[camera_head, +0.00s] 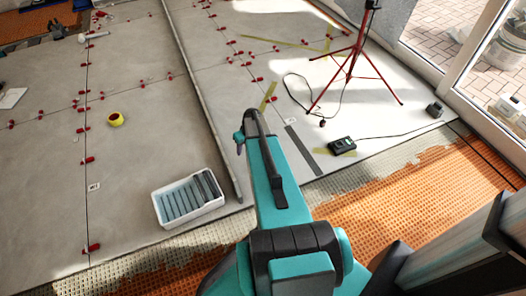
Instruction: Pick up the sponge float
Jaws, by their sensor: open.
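I cannot make out a sponge float for certain. A white tray (162,213) stands on the grey tiles left of my arm, with a ribbed blue-grey insert (183,201) inside. A dark grey piece (208,186) lies at the tray's right end; I cannot tell what it is. My teal and black arm reaches up from the bottom middle, to the right of the tray and apart from it. I cannot see my gripper's fingers at the arm's far end.
A yellow tape roll (116,119) lies on the tiles. Red levelling clips (87,160) line the joints. A red tripod (352,62) and a dark green-lit device (342,145) stand right. Orange matting (390,205) borders the front.

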